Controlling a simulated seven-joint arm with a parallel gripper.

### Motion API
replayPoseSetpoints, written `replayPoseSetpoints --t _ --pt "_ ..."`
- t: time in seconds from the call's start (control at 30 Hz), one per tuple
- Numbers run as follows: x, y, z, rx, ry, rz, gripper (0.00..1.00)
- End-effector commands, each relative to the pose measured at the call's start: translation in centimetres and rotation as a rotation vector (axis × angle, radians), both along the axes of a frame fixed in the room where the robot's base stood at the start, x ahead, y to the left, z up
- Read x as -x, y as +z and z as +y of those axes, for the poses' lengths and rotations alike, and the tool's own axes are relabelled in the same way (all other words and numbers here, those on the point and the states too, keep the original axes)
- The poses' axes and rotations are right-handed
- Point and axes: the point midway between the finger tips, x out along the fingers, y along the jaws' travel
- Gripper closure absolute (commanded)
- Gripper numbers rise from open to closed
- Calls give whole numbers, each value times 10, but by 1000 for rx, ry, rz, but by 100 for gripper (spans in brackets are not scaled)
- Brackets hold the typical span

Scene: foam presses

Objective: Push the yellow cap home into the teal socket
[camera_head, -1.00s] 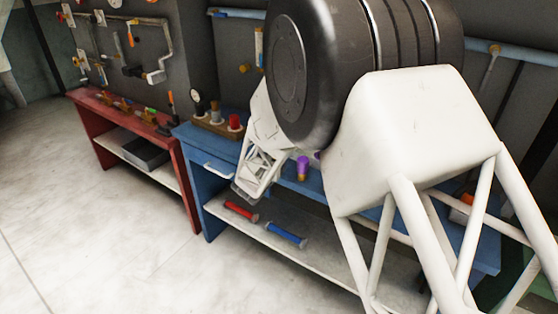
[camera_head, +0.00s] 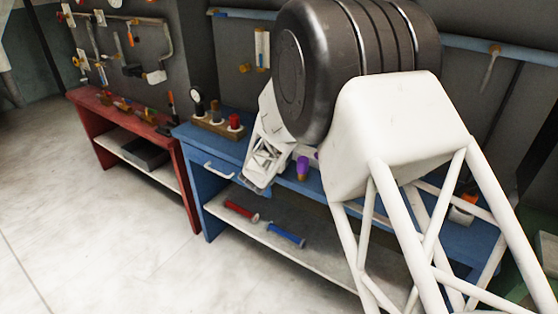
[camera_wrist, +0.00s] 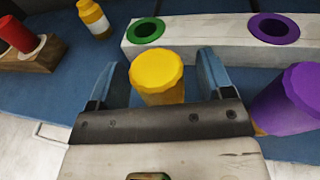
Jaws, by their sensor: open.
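In the wrist view, the yellow cap (camera_wrist: 157,72) stands between the two fingers of my gripper (camera_wrist: 158,80). The fingers are open, with a visible gap on the cap's left side; contact on the right is hard to tell. Beyond the cap is a pale block with a green-ringed round socket (camera_wrist: 146,30), which looks more green than teal. The socket looks empty, and the cap is apart from it. In the head view, my gripper (camera_head: 254,180) is at the blue bench's front edge, and the yellow cap and socket are hidden or too small to make out.
A purple piece (camera_wrist: 287,102) stands close to the right finger. The pale block (camera_wrist: 212,38) also has a purple-ringed socket (camera_wrist: 273,27). A yellow-orange bottle (camera_wrist: 93,18) and a red piece in a wooden holder (camera_wrist: 30,55) are at the left. The blue bench (camera_head: 218,144) has a shelf below.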

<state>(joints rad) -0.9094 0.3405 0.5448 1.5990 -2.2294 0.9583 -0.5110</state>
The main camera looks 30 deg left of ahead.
Motion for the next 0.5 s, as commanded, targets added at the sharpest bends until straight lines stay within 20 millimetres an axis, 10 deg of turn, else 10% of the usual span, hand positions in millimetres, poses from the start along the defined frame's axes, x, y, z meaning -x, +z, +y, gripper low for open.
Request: replayPoseSetpoints --t 0.5 --pt "0 0 0 0 0 0 35"
